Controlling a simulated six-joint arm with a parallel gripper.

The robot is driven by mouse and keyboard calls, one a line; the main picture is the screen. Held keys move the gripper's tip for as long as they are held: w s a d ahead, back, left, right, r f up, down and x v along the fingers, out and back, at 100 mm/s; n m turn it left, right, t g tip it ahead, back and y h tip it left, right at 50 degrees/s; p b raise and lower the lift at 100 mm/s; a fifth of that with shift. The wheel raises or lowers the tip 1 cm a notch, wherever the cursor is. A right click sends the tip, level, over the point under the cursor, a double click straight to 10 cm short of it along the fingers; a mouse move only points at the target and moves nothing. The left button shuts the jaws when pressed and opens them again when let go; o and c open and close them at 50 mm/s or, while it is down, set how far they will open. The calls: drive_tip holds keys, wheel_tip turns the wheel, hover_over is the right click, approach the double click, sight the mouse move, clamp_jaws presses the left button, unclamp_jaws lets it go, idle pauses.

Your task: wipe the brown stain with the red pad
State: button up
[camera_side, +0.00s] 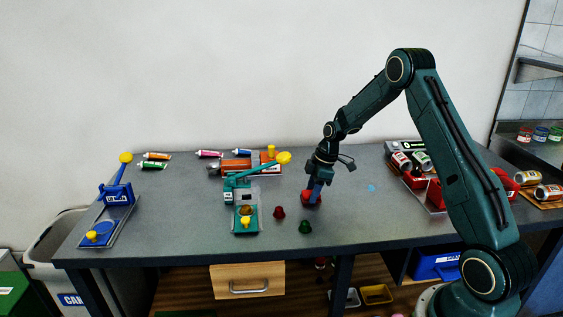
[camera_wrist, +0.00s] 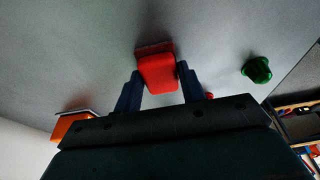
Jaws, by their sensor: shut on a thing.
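The red pad (camera_side: 308,201) is at the grey table top, right of the middle in the side view. My gripper (camera_side: 315,187) points down and is shut on it. In the wrist view the red pad (camera_wrist: 157,73) sits between the two dark blue fingers of my gripper (camera_wrist: 159,82), with its darker red edge facing away. The pad is on or just above the table; I cannot tell if it touches. I see no brown stain in either view. A small light-blue spot (camera_side: 371,188) lies on the table to the right of the pad.
A dark red piece (camera_side: 279,212) and a green piece (camera_side: 305,227) stand close by. A teal lever device (camera_side: 245,218) is left, with an orange device (camera_side: 238,166) behind. A blue lever device (camera_side: 104,232) is far left. Table between is clear.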

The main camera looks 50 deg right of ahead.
drive_tip(key=shift+w+d, duration=0.6)
drive_tip(key=shift+w+d+r, duration=0.1)
drive_tip(key=shift+r, duration=4)
